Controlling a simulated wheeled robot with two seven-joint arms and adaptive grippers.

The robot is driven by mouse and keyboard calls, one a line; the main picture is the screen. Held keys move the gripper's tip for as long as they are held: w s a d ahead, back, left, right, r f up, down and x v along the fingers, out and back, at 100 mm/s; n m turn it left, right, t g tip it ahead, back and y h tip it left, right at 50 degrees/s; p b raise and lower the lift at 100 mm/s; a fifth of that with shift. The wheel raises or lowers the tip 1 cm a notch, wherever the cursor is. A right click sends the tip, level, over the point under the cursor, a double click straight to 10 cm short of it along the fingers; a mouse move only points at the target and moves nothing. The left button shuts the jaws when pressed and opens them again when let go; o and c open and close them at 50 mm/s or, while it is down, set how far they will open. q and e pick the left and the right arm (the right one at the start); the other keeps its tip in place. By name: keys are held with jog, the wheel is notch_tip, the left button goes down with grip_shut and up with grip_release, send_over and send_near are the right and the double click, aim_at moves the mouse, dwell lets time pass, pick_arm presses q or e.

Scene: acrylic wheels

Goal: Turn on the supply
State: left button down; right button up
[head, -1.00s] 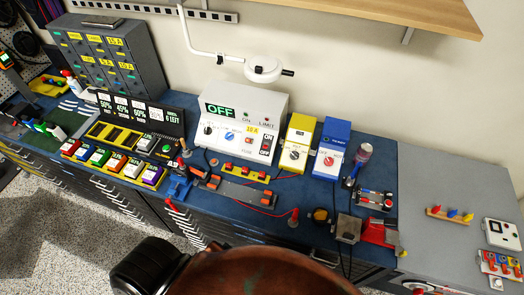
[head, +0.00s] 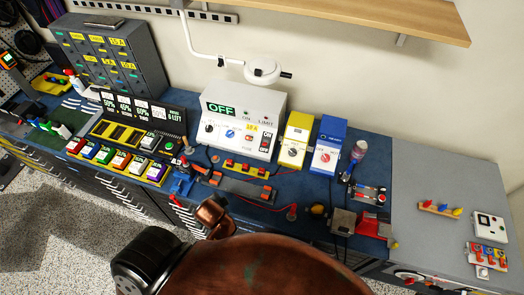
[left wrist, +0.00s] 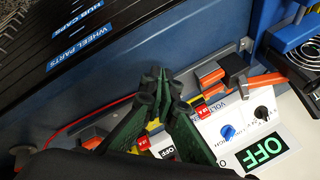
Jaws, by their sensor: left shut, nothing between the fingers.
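The power supply (head: 241,125) is a white box on the blue bench, and its green display reads OFF. Its front has a black knob, a blue knob and a black and red rocker switch (head: 265,142) at the right, with ON and OFF labels. In the left wrist view the supply (left wrist: 240,145) appears upside down at lower right, with the OFF display and both knobs visible. My left gripper (left wrist: 161,72) has dark green fingers, shut and empty, crossing in front of the supply's switch side. The fingers partly hide that area, and contact cannot be told. My right gripper is not in view.
A yellow box (head: 295,140) and a blue box (head: 328,146) stand right of the supply. A fuse strip (head: 245,168) and a grey bar with orange clamps (head: 240,188) lie in front. A lamp (head: 262,71) hangs above. Coloured buttons (head: 115,160) sit at left.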

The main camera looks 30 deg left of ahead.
aim_at(265, 144)
pick_arm(q)
jog(key=w+a+m, duration=0.1)
jog(key=w+m, duration=0.1)
jog(key=w+r+m+t+y, duration=0.1)
jog(key=w, duration=0.1)
jog(key=w+a+m+t, duration=0.1)
jog(key=w+m, duration=0.1)
jog(key=shift+a+r+m+y, duration=0.2)
jog(key=shift+a+m+y, duration=0.1)
jog(key=shift+a+y, duration=0.1)
jog(key=w+m, duration=0.1)
jog(key=m, duration=0.1)
jog(key=w+r+m+t, duration=0.1)
jog(key=w+m, duration=0.1)
jog(key=w+m+t, duration=0.1)
jog(key=w+m, duration=0.1)
jog(key=shift+w+r+y, duration=0.15)
jog(key=shift+r+y, duration=0.25)
jog(key=w+d+r+m+t+h, duration=0.1)
jog(key=w+d+m+t, duration=0.3)
jog(key=w+m, duration=0.5)
jog(key=d+m+h, duration=0.1)
jog(key=d+m, duration=0.1)
jog(key=m, duration=0.5)
jog(key=shift+w+d+r+t+h, duration=0.2)
jog(key=shift+d+t+h, duration=0.2)
jog(key=x, duration=1)
jog(key=shift+a, duration=0.1)
